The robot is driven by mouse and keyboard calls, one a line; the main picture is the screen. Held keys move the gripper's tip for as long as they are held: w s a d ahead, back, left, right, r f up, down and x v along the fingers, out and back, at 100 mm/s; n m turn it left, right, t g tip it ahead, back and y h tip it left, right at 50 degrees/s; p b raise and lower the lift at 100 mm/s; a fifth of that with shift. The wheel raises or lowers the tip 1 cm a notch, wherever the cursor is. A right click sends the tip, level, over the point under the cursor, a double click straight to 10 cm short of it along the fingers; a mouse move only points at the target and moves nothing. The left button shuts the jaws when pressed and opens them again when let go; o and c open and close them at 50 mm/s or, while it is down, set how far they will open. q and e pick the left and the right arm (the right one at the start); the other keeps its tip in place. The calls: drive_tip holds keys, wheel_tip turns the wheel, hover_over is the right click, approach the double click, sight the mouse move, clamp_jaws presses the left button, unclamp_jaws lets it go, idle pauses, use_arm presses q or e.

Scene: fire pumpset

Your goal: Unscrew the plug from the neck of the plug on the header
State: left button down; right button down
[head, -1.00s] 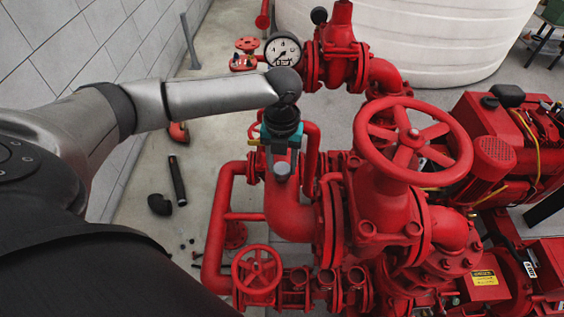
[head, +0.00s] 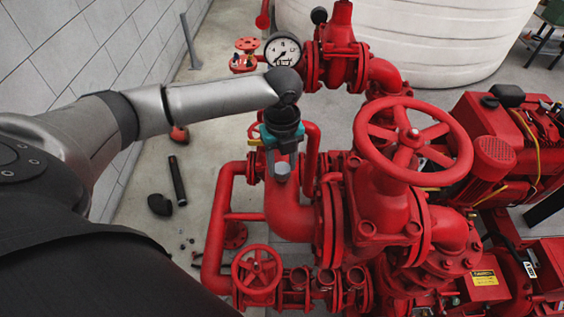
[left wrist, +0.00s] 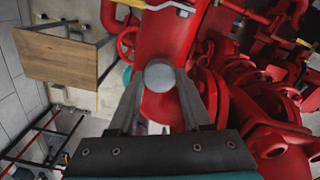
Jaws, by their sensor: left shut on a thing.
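The plug (head: 282,170) is a small grey cap on the upper side of the red header pipe (head: 291,208), near the middle of the head view. In the left wrist view the plug (left wrist: 160,76) shows as a round grey head between the fingertips. My left gripper (head: 281,155) reaches down over it from above and is shut on the plug. Its fingers stand on either side of the plug in the left wrist view (left wrist: 159,82). The neck under the plug is mostly hidden. My right gripper is not in view.
A large red handwheel (head: 413,139) stands right of the gripper. A pressure gauge (head: 283,50) is behind the left wrist. A small red handwheel (head: 257,270) is at the front. A black pipe piece (head: 177,181) and elbow (head: 159,204) lie on the floor at left.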

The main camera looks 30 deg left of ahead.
use_arm(q)
drive_tip(key=n, duration=0.3)
drive_tip(key=shift+n, duration=0.8)
drive_tip(key=n, duration=0.3)
drive_tip(key=shift+n, duration=0.8)
drive_tip(key=shift+n, duration=2.3)
